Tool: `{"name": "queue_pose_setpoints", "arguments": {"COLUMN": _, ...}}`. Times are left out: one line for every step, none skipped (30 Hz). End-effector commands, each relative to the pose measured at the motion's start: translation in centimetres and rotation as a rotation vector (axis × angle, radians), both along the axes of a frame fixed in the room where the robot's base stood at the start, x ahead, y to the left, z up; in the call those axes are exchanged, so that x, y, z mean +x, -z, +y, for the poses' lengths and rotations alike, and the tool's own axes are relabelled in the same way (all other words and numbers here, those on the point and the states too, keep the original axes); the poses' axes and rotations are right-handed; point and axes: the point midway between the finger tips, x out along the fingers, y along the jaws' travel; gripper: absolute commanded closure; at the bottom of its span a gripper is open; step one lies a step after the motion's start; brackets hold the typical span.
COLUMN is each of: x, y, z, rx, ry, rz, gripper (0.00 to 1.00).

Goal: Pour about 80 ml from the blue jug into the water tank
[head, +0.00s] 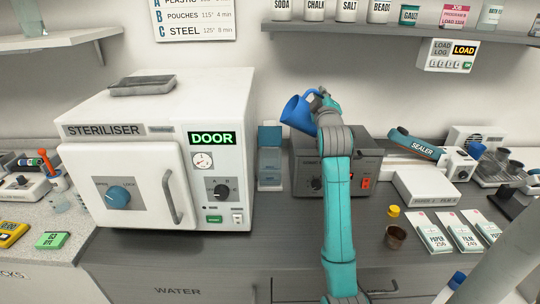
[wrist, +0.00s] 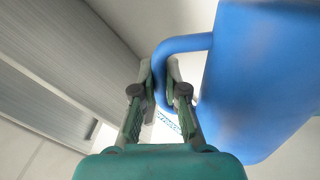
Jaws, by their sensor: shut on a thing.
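The blue jug (head: 297,114) is held in the air, tilted to the left, above and in front of the dark grey box's back left. My gripper (head: 322,100) is shut on the jug's handle. In the wrist view the fingers of my gripper (wrist: 160,85) close around the handle, and the jug body (wrist: 255,80) fills the right side. What is in the jug is hidden, and no stream shows. A small blue-grey container with a raised flap (head: 270,165), which seems to be the water tank, stands right of the steriliser, below and left of the jug.
The white steriliser (head: 130,120) stands left, its display reading DOOR. A dark grey box (head: 372,180) with knobs stands right of the blue-grey container. A shelf with jars (head: 400,31) hangs above. A brown cup (head: 396,237), yellow cap (head: 394,211) and packets (head: 430,232) lie right.

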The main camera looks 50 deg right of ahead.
Motion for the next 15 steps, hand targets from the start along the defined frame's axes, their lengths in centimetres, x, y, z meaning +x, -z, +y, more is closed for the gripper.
{"name": "queue_pose_setpoints", "arguments": {"x": 0.05, "y": -0.10, "z": 0.09, "rx": -0.007, "ry": -0.001, "rz": 0.005, "gripper": 1.00}}
{"name": "queue_pose_setpoints", "arguments": {"x": 0.09, "y": -0.11, "z": 0.12, "rx": -0.011, "ry": -0.001, "rz": 0.008, "gripper": 1.00}}
{"name": "queue_pose_setpoints", "arguments": {"x": 0.13, "y": -0.12, "z": 0.18, "rx": -0.016, "ry": -0.001, "rz": 0.013, "gripper": 1.00}}
{"name": "queue_pose_setpoints", "arguments": {"x": 0.17, "y": -0.13, "z": 0.20, "rx": -0.020, "ry": -0.001, "rz": 0.017, "gripper": 1.00}}
{"name": "queue_pose_setpoints", "arguments": {"x": 0.20, "y": -0.14, "z": 0.25, "rx": -0.024, "ry": -0.001, "rz": 0.020, "gripper": 1.00}}
{"name": "queue_pose_setpoints", "arguments": {"x": 0.26, "y": -0.16, "z": 0.30, "rx": -0.030, "ry": 0.000, "rz": 0.027, "gripper": 1.00}}
{"name": "queue_pose_setpoints", "arguments": {"x": 0.29, "y": -0.16, "z": 0.32, "rx": -0.033, "ry": 0.000, "rz": 0.030, "gripper": 1.00}}
{"name": "queue_pose_setpoints", "arguments": {"x": 0.32, "y": -0.17, "z": 0.37, "rx": -0.037, "ry": 0.000, "rz": 0.034, "gripper": 1.00}}
{"name": "queue_pose_setpoints", "arguments": {"x": 0.37, "y": -0.18, "z": 0.41, "rx": -0.043, "ry": -0.001, "rz": 0.039, "gripper": 1.00}}
{"name": "queue_pose_setpoints", "arguments": {"x": 0.40, "y": -0.20, "z": 0.44, "rx": -0.046, "ry": -0.001, "rz": 0.042, "gripper": 1.00}}
{"name": "queue_pose_setpoints", "arguments": {"x": 0.41, "y": -0.20, "z": 0.46, "rx": -0.049, "ry": 0.000, "rz": 0.045, "gripper": 1.00}}
{"name": "queue_pose_setpoints", "arguments": {"x": 0.44, "y": -0.22, "z": 0.48, "rx": -0.052, "ry": -0.001, "rz": 0.048, "gripper": 1.00}}
{"name": "queue_pose_setpoints", "arguments": {"x": 0.45, "y": -0.21, "z": 0.49, "rx": -0.053, "ry": 0.000, "rz": 0.050, "gripper": 1.00}}
{"name": "queue_pose_setpoints", "arguments": {"x": 0.45, "y": -0.21, "z": 0.49, "rx": -0.054, "ry": -0.001, "rz": 0.050, "gripper": 1.00}}
{"name": "queue_pose_setpoints", "arguments": {"x": 0.46, "y": -0.22, "z": 0.50, "rx": -0.055, "ry": 0.000, "rz": 0.050, "gripper": 1.00}}
